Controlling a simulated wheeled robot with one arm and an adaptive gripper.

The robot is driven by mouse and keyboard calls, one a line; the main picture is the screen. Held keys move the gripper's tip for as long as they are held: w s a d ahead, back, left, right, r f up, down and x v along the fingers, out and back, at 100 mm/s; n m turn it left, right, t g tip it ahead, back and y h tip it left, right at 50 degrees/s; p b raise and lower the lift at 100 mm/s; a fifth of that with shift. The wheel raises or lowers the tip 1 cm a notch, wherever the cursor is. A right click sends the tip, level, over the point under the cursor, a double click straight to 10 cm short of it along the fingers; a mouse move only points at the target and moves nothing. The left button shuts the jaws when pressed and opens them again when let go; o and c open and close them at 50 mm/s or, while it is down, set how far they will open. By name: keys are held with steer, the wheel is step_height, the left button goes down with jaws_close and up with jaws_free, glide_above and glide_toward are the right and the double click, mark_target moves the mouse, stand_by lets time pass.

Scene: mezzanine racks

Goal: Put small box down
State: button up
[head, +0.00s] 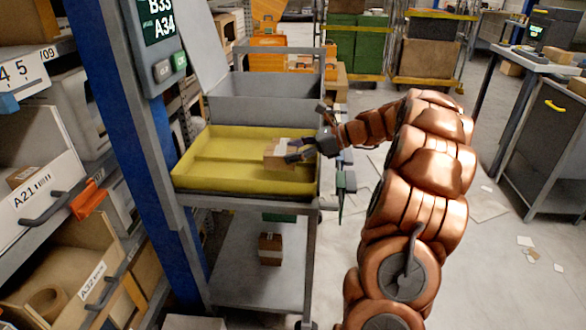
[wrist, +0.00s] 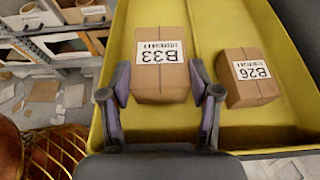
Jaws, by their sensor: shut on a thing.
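A small brown cardboard box labelled B33 (wrist: 162,70) is between the two fingers of my gripper (wrist: 160,88) in the wrist view. The fingers are shut on its near end, one on each side. The box is over the yellow tray (wrist: 230,22); I cannot tell whether it touches the tray floor. A second brown box labelled B26 (wrist: 252,85) sits in the tray to the right, apart from the gripper. In the head view my gripper (head: 301,150) reaches into the yellow tray (head: 215,172) from the right, with brown cardboard (head: 277,158) at its fingers.
The tray stands on a grey cart (head: 250,202) with a grey bin (head: 265,95) behind it. A small box (head: 270,248) lies on the cart's lower shelf. Labelled rack bins (head: 40,190) and a blue post (head: 125,130) stand at left. The tray's left part is clear.

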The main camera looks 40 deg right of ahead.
mark_target(294, 164)
steer(key=shift+f+b, duration=0.4)
steer(key=shift+f, duration=1.75)
steer(key=shift+f, duration=0.1)
steer(key=o, duration=1.2)
